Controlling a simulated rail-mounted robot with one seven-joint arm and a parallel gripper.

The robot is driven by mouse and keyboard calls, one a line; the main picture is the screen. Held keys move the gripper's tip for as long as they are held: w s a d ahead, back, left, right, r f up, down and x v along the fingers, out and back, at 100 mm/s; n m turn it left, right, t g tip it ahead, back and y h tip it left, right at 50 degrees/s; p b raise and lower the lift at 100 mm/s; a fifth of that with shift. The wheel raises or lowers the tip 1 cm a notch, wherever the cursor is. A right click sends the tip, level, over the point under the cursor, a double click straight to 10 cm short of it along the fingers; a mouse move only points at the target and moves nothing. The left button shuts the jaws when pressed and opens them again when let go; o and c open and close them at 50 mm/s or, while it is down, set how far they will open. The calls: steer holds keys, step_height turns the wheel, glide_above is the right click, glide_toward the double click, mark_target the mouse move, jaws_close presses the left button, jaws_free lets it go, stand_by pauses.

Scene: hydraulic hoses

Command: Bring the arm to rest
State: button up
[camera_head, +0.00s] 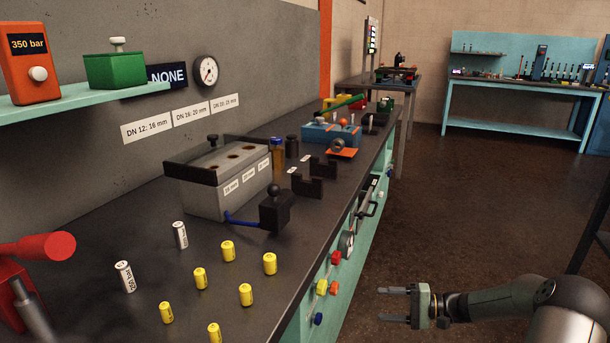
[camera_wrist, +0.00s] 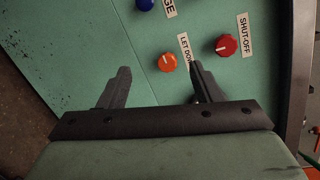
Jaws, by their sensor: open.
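My arm reaches in from the lower right in the head view. My gripper (camera_head: 395,305) is open and empty, over the floor to the right of the bench front. Its two fingers point left, toward the bench, and are apart from it. In the wrist view my gripper (camera_wrist: 155,85) shows two spread fingers with nothing between them. Beyond them is the teal bench front with an orange knob (camera_wrist: 167,62), a red knob (camera_wrist: 227,45) and a blue knob (camera_wrist: 146,4).
The dark bench top (camera_head: 130,225) holds several yellow cylinders (camera_head: 228,251), two white ones (camera_head: 180,235), a grey block (camera_head: 225,185) and a blue-handled black tool (camera_head: 274,208). A red lever (camera_head: 45,247) stands at the left. The brown floor (camera_head: 450,200) beside the bench is clear.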

steer(key=s+a+r+n+g+h+p, duration=0.2)
steer(key=s+a+r+g+h+p, duration=0.15)
steer(key=s+a+r, duration=0.35)
steer(key=s+a+r+n+g+h+p, duration=0.25)
steer(key=s+a+r+p, duration=0.25)
steer(key=r, duration=0.4)
steer(key=s+r+n+t+h+p, duration=0.1)
steer(key=s+r+n+h+p, duration=0.2)
steer(key=s+r+h+p, duration=0.6)
steer(key=s+r+p, duration=0.2)
steer(key=s+r, duration=0.6)
steer(key=s, duration=0.2)
steer(key=shift+s+a+r, duration=0.3)
steer(key=shift+s+r, duration=0.05)
steer(key=shift+s, duration=0.05)
